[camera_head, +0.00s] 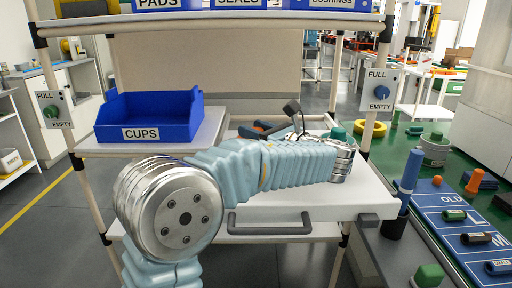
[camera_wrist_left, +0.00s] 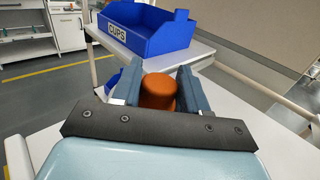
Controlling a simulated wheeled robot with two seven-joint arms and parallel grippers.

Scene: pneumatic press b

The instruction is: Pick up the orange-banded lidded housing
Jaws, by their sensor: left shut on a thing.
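My left gripper (camera_wrist_left: 158,78) is shut on an orange-brown round piece (camera_wrist_left: 158,93), which sits between its two dark blue fingers. This piece fits the orange-banded lidded housing, but only its orange part shows; no separate lid or band can be made out. In the head view my left arm reaches across to the right and bends back, and the dark fingers of the left gripper (camera_head: 255,131) show just behind the forearm with a bit of orange between them, over the white shelf. The housing's underside is hidden, so I cannot tell whether it touches the shelf. My right gripper is not in view.
A blue CUPS bin (camera_head: 150,118) stands on the left shelf, ahead of the fingers in the wrist view. An upper shelf (camera_head: 210,22) carries labelled blue bins. A grey handle (camera_head: 268,228) fronts the white surface. At right, a blue board (camera_head: 455,225) holds several parts.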

